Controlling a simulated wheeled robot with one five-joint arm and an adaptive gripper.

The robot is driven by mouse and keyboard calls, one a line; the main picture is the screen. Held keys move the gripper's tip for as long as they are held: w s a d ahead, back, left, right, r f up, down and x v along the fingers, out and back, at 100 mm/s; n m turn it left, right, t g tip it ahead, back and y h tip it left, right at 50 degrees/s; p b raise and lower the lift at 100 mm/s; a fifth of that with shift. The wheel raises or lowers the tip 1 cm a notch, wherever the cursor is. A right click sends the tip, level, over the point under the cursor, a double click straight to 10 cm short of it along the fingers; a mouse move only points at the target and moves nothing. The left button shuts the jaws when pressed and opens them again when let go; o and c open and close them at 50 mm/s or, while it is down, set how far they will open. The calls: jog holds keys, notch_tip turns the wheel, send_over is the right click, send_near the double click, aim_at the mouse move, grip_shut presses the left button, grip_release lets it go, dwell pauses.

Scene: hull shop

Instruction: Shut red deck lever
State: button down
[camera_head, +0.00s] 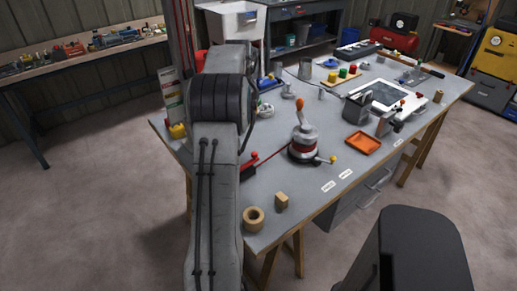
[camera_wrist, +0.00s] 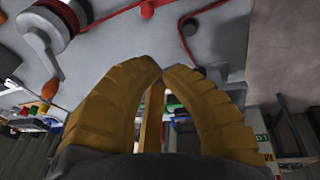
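The red deck lever (camera_head: 254,156) stands near the left part of the grey workbench, with a red ball end above a small dark block (camera_head: 247,172). A thin red line runs from there toward a winch. In the wrist view the red ball (camera_wrist: 147,10) shows at the top, beyond my fingertips, with the dark block (camera_wrist: 190,27) to its right. I cannot tell the lever's exact angle. In the head view my arm hides the gripper.
The winch (camera_head: 303,143), with an orange handle and a yellow knob, stands right of the lever. A tan ring (camera_head: 253,219) and a wooden block (camera_head: 281,201) lie near the front corner. An orange tray (camera_head: 363,144) lies farther right. Bare bench lies between the lever and wooden block.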

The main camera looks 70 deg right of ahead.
jog(key=x, duration=0.4)
jog(key=s+x, duration=0.1)
jog(key=x, duration=0.3)
jog(key=a+x, duration=0.1)
jog(key=x, duration=0.3)
jog(key=shift+s+f+p, duration=0.15)
jog(key=shift+f+p, duration=0.1)
jog(key=shift+p, duration=0.05)
jog(key=shift+s+d+f, duration=0.1)
jog(key=shift+s+f, duration=0.2)
jog(key=shift+f, duration=0.4)
jog(key=shift+f, duration=0.1)
jog(key=b, duration=0.1)
jog(key=f+b, duration=0.1)
jog(key=shift+s+d+f+b, duration=0.2)
jog(key=shift+s+d+b, duration=0.05)
jog(key=shift+d+b, duration=0.1)
jog(key=shift+d+r, duration=0.1)
jog(key=shift+r, duration=0.2)
